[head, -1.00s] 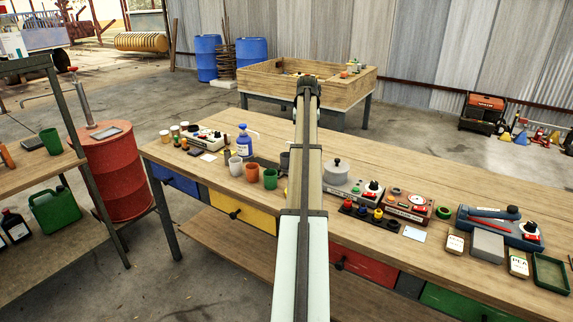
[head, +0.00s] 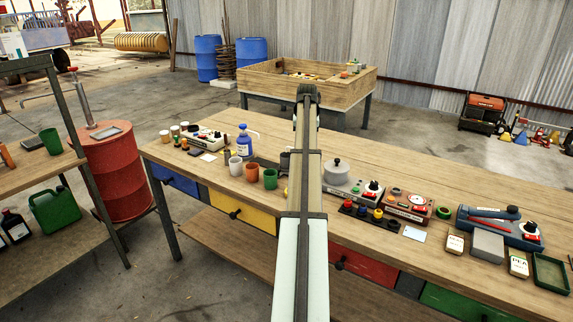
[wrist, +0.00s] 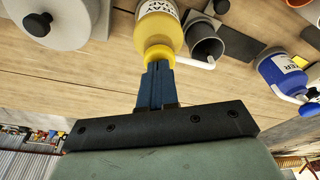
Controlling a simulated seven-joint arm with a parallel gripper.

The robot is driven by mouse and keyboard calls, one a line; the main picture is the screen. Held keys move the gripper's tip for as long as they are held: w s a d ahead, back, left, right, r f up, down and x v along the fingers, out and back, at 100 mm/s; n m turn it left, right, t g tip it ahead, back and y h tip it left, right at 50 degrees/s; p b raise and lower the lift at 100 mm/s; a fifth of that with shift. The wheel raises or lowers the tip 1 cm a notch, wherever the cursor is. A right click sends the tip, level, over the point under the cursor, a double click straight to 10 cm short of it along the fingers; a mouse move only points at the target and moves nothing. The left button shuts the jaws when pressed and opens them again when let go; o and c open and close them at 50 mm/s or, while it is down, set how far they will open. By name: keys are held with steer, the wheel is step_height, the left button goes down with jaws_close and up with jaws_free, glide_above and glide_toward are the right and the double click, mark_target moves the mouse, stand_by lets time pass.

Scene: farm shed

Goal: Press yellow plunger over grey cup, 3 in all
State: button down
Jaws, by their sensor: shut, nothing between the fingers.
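In the wrist view a yellow bottle (wrist: 160,25) with a white label has a yellow plunger (wrist: 158,54) on top. Its white spout (wrist: 196,63) reaches over the grey cup (wrist: 206,47). My gripper (wrist: 158,68) has its blue fingers shut and empty, with their tips at the plunger, seemingly touching it. How far the plunger is down I cannot tell. In the head view the grey cup (head: 284,160) shows partly beside my arm, which hides the bottle and my gripper.
A blue bottle (wrist: 284,75) with a white spout stands to the right in the wrist view. A grey lidded pot (wrist: 62,22) is at the left there. In the head view a white cup (head: 235,166), orange cup (head: 252,172) and green cup (head: 270,178) stand left of my arm.

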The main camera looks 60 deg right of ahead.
steer(key=shift+r, duration=0.15)
steer(key=shift+d+v, duration=0.15)
steer(key=shift+v, duration=0.7)
steer(key=shift+d+v, duration=0.15)
steer(key=shift+v, duration=0.65)
steer(key=shift+w+f, duration=0.15)
steer(key=shift+f, duration=0.3)
steer(key=shift+f, duration=1.15)
steer(key=shift+d+v, duration=0.15)
steer(key=shift+v, duration=0.65)
steer(key=shift+d+v, duration=0.15)
steer(key=shift+v, duration=0.7)
steer(key=shift+w+f, duration=0.2)
steer(key=shift+f, duration=0.05)
